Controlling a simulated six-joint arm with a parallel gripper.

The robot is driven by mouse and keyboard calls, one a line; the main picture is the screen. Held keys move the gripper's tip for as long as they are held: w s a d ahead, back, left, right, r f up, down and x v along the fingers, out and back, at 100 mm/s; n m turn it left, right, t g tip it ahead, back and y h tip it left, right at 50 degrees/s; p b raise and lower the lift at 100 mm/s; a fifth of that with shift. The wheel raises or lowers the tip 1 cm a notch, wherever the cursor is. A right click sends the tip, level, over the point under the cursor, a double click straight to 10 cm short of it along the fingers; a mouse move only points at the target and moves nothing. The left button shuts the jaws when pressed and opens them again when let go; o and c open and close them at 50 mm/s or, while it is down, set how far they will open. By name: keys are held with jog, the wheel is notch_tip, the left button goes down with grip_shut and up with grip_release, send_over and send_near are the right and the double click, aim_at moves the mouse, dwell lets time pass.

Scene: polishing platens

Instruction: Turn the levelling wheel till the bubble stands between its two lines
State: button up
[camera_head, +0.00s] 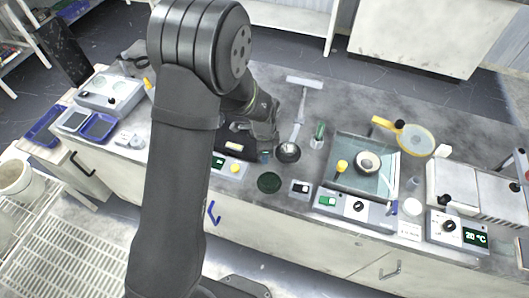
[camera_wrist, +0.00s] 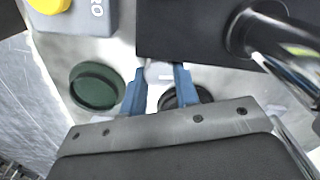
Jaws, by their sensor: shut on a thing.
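My gripper (camera_head: 265,155) is low over the bench, beside the control box with the yellow knob. In the wrist view its two blue fingers (camera_wrist: 159,78) are shut on a small pale part (camera_wrist: 157,71) at the edge of a dark plate (camera_wrist: 195,45). The part is mostly hidden by the fingers, and I cannot tell its full shape or whether it is the levelling wheel. I cannot make out the bubble or its two lines in either view.
A green round dish (camera_head: 268,182) lies just in front of the gripper. A yellow knob (camera_head: 235,167) is to its left. A dark round-headed tool (camera_head: 288,151) lies close on the right. A glass plate with a ring (camera_head: 367,163) is further right.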

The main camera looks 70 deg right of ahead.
jog(key=o, duration=1)
jog(key=shift+m, duration=0.7)
notch_tip(320, 180, up, 17)
jog(key=shift+w+a+r+n+t+h, duration=0.1)
jog(key=shift+w+a+r+n+h, duration=0.15)
jog(key=shift+w+a+r+n, duration=1.75)
jog(key=shift+w+a+r+n+t+h, duration=0.1)
jog(key=shift+w+a+r+n+h, duration=0.2)
jog(key=shift+w+a+r+n, duration=1.65)
jog(key=shift+w+a+r+n+t+h, duration=0.2)
jog(key=shift+w+a+r+n, duration=0.45)
jog(key=shift+w+a, duration=2.7)
jog(key=shift+w+d, duration=0.25)
jog(key=shift+d, duration=0.1)
